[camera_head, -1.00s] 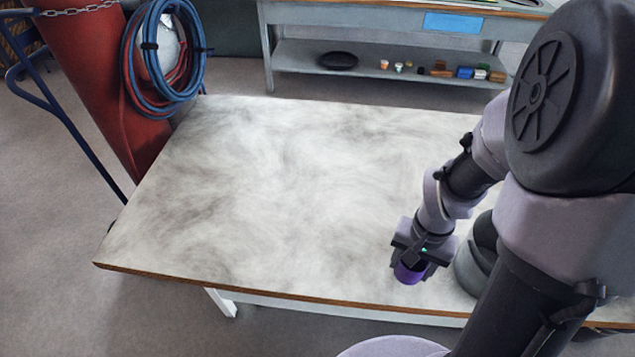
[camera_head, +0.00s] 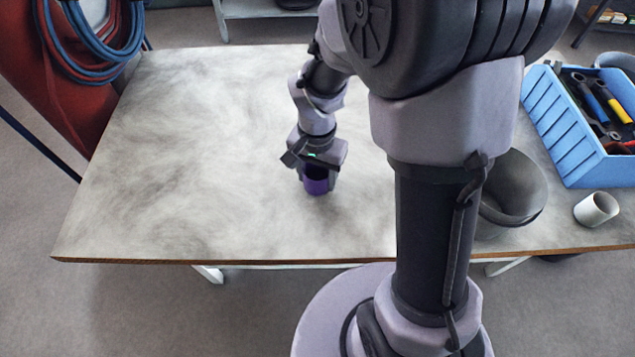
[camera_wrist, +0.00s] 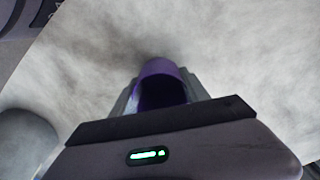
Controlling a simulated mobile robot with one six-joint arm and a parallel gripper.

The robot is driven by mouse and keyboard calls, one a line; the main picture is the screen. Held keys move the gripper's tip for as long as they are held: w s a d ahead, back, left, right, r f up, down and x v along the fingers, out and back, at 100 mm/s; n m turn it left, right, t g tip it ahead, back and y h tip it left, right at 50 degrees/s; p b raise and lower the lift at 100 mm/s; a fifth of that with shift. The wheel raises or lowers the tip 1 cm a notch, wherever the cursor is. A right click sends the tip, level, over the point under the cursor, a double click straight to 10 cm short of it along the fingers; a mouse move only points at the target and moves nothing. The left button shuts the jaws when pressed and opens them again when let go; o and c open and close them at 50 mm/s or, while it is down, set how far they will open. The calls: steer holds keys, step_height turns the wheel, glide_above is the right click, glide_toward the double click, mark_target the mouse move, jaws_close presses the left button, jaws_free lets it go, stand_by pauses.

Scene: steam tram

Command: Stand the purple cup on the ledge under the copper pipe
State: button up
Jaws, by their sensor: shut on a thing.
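The purple cup (camera_head: 316,184) is between the fingers of my gripper (camera_head: 318,178), over the pale table (camera_head: 190,150). My gripper is shut on it. In the wrist view the purple cup (camera_wrist: 160,84) shows its open mouth between the two grey fingers of my gripper (camera_wrist: 160,95). I cannot tell for sure whether the cup touches the table top. No copper pipe and no ledge can be made out in these views.
Blue and red hoses (camera_head: 95,50) hang at the upper left. The table's left half is clear.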

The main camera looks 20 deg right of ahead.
steer(key=shift+f+b, duration=0.35)
steer(key=shift+f, duration=0.8)
steer(key=o, duration=1.4)
steer(key=shift+r, duration=0.1)
